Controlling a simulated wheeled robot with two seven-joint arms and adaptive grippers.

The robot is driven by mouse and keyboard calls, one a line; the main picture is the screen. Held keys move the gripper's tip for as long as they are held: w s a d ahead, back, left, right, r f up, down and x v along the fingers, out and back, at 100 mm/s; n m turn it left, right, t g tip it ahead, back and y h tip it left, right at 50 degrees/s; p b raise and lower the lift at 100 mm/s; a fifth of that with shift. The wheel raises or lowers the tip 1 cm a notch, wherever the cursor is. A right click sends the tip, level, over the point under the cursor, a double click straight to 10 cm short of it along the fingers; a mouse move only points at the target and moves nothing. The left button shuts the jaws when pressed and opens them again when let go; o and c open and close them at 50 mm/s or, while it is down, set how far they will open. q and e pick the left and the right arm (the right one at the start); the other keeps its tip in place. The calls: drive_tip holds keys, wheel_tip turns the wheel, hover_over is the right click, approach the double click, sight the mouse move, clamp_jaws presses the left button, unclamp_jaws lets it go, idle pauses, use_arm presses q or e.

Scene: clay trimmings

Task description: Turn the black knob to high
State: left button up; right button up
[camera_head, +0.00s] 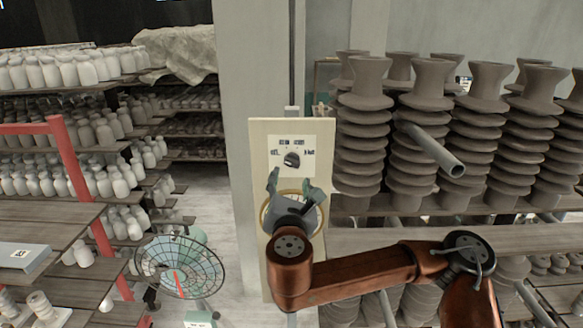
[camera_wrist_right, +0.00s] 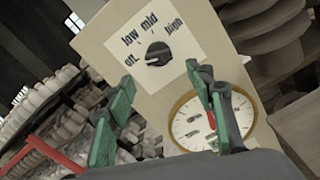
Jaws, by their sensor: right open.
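The black knob (camera_head: 291,160) sits on a white label plate (camera_head: 311,146) on a pale upright board (camera_head: 261,134). In the right wrist view the knob (camera_wrist_right: 158,54) is ringed by the words off, low, mid and high. A pale mark shows on its lower left side, toward off, but I cannot tell its exact setting. My right gripper (camera_head: 291,187) is just below the knob in the head view. In the wrist view its green fingers (camera_wrist_right: 157,82) are spread apart, empty, with the knob beyond and between them. My left gripper is out of view.
A round dial (camera_wrist_right: 187,122) is on the board below the knob, partly hidden by my right gripper. Stacked ridged clay pieces (camera_head: 362,140) and a grey pipe (camera_head: 432,150) stand right. Shelves of pale bottles (camera_head: 60,72) and a wire basket (camera_head: 180,266) are left.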

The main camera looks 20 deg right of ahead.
sight(291, 166)
drive_tip(key=p+x, duration=0.2)
drive_tip(key=x, duration=0.5)
drive_tip(key=shift+r, duration=0.1)
drive_tip(key=shift+w+d, duration=0.1)
drive_tip(key=shift+w, duration=0.25)
drive_tip(key=c, duration=1.2)
